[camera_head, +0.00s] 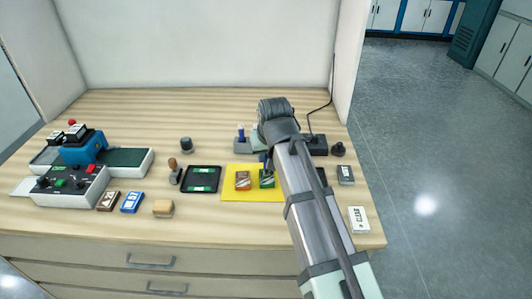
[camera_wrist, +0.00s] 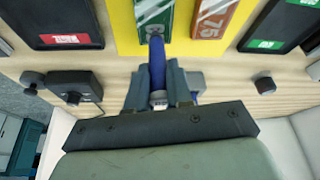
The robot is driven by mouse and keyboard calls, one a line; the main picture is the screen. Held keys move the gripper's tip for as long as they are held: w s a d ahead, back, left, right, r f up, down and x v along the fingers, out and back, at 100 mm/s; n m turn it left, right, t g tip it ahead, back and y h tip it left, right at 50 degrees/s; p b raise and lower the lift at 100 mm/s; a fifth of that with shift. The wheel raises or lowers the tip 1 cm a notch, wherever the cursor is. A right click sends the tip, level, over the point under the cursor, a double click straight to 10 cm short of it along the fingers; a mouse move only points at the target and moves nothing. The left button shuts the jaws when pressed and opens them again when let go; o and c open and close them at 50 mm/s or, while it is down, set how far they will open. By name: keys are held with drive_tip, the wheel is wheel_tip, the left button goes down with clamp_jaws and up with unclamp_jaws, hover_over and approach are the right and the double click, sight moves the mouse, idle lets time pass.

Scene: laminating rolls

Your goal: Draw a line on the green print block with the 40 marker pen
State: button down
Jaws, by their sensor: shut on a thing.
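The green print block (camera_head: 267,178) lies on the right part of a yellow mat (camera_head: 232,194), beside a red-brown block (camera_head: 243,180). In the wrist view the green block (camera_wrist: 155,17) is straight ahead of my gripper and the red-brown block (camera_wrist: 212,17) is to its right. My gripper (camera_wrist: 158,98) is shut on a blue marker pen (camera_wrist: 157,62). The pen's far end appears at the edge of the green block; I cannot tell whether it touches. No number on the pen is readable. In the head view my arm hides part of the area right of the green block.
A pen stand (camera_head: 242,146) with a blue-topped pen is behind the mat. A black tray (camera_head: 202,190) is left of the mat; another black tray (camera_wrist: 65,22) is on its other side. A machine (camera_head: 85,150) stands at the left. Bare wood lies in front of the mat.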

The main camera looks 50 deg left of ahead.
drive_tip(key=shift+s+d, duration=0.9)
drive_tip(key=shift+d, duration=0.2)
idle(0.4)
drive_tip(key=shift+r, duration=0.1)
drive_tip(key=shift+r, duration=2.9)
drive_tip(key=shift+w, duration=0.1)
drive_tip(key=w+d+f+m+t+h, duration=0.1)
drive_tip(key=w+d+f+m, duration=0.25)
drive_tip(key=w+d, duration=0.95)
drive_tip(key=w+d+f+m+t+h, duration=0.1)
drive_tip(key=w+d+f+m, duration=0.3)
drive_tip(key=w+d, duration=0.9)
drive_tip(key=d+f+m+h, duration=0.1)
drive_tip(key=d+f, duration=0.3)
drive_tip(key=d, duration=1.4)
drive_tip(key=d+f+m+h, duration=0.1)
drive_tip(key=d+f+m, duration=0.2)
drive_tip(key=d, duration=1.5)
wheel_tip(320, 180, down, 3)
drive_tip(key=shift+w+d+r, duration=0.2)
drive_tip(key=shift+w+d, duration=0.15)
drive_tip(key=shift+w, duration=0.1)
